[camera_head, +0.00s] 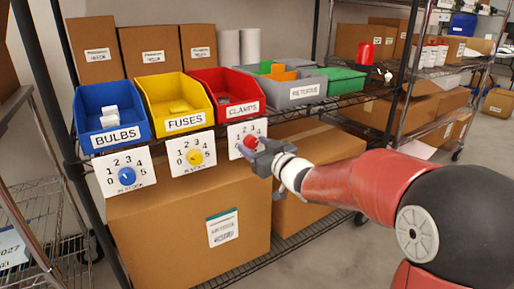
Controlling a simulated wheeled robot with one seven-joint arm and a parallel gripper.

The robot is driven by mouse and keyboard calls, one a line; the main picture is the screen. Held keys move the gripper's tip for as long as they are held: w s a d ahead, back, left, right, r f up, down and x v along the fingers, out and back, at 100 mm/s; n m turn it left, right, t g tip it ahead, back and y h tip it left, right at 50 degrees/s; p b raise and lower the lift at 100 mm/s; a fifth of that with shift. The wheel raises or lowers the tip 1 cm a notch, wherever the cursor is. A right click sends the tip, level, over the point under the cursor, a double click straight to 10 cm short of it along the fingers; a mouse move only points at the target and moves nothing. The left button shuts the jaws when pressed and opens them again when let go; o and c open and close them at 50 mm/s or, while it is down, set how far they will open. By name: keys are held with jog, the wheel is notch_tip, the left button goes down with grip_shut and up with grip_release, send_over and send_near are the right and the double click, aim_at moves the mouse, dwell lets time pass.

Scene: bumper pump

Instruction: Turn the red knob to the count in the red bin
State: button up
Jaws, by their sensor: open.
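The red bin (236,111), labelled CLAMPS, stands on the shelf. Some small grey items lie low in it, too unclear to count. The red knob (250,140) is on a white numbered panel (233,128) below that bin. My gripper (252,147) is open at the red knob, with its fingers close around or beside it. I cannot tell whether they touch the knob. My gripper hides most of the panel's numbers and the knob's pointer.
A blue BULBS bin (111,131) and a yellow FUSES bin (186,122) stand to the left, above a blue knob (126,176) and a yellow knob (194,157). A grey RETURNS bin (305,93) is to the right. Cardboard boxes (180,220) fill the shelf below.

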jog(key=c, duration=1)
jog(key=shift+f+n+b, duration=0.1)
jog(key=shift+n+b, duration=0.2)
jog(key=shift+b, duration=0.05)
jog(key=n+b, duration=0.2)
jog(key=n, duration=0.1)
jog(key=shift+n+b, duration=0.3)
jog(key=shift+b, duration=0.1)
jog(key=n+b, duration=0.2)
jog(key=n, duration=0.1)
jog(key=shift+n, duration=0.3)
jog(key=n+b, duration=0.3)
jog(key=n, duration=0.1)
jog(key=shift+d+h, duration=0.1)
jog(key=shift+h, duration=0.2)
jog(key=shift+r+n+b, duration=0.2)
jog(key=shift+n+b, duration=0.75)
jog(key=shift+n, duration=0.75)
